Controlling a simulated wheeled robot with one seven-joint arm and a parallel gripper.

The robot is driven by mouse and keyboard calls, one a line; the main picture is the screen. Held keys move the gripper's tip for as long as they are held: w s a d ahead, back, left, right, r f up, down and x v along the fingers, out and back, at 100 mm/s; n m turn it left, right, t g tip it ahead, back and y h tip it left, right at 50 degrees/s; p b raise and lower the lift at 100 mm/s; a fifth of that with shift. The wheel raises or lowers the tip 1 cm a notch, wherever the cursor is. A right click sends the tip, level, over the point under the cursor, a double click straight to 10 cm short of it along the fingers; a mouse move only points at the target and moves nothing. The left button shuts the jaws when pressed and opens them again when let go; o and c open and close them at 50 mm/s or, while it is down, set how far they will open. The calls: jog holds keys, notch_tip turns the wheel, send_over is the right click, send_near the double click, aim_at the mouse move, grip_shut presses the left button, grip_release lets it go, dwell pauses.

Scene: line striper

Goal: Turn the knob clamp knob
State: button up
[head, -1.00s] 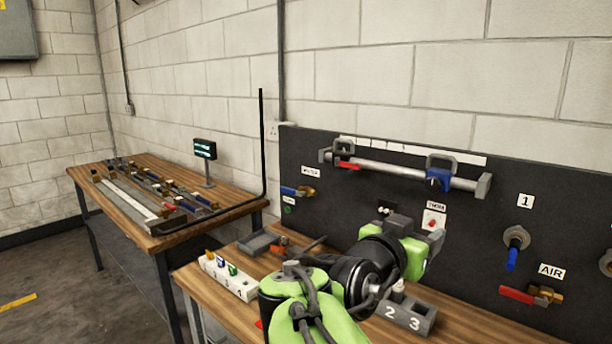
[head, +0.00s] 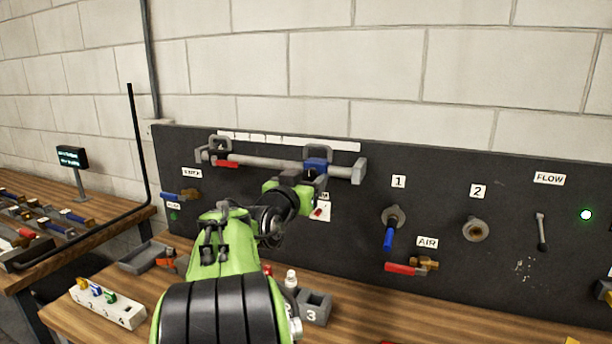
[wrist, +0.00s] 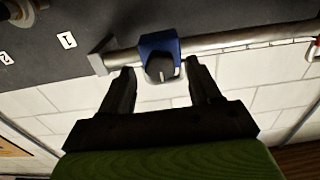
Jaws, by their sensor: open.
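A blue clamp (head: 316,166) sits near the right end of a grey bar (head: 266,163) on the dark panel. In the wrist view the blue clamp (wrist: 158,43) shows upside down, with a dark grey knob (wrist: 163,69) bearing a pale line. My gripper (wrist: 161,78) is open, its two fingers pointing at the bar on either side of the knob. I see gaps between fingers and knob; whether the tips reach its depth is unclear. In the head view my green arm hides the fingers and the knob, just below the blue clamp.
A red-handled clamp (head: 226,163) is at the bar's left end. Below on the panel are a blue-handled valve (head: 389,236), a red-handled valve (head: 402,268) and a lever (head: 541,232). The bench (head: 375,320) holds a numbered white block (head: 108,307) and a grey tray (head: 143,256).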

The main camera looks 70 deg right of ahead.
jog(key=shift+s+d, duration=0.1)
jog(key=shift+d, duration=0.75)
jog(key=shift+c, duration=0.3)
jog(key=c, duration=0.9)
jog(key=shift+c, duration=0.2)
jog(key=shift+n, duration=0.3)
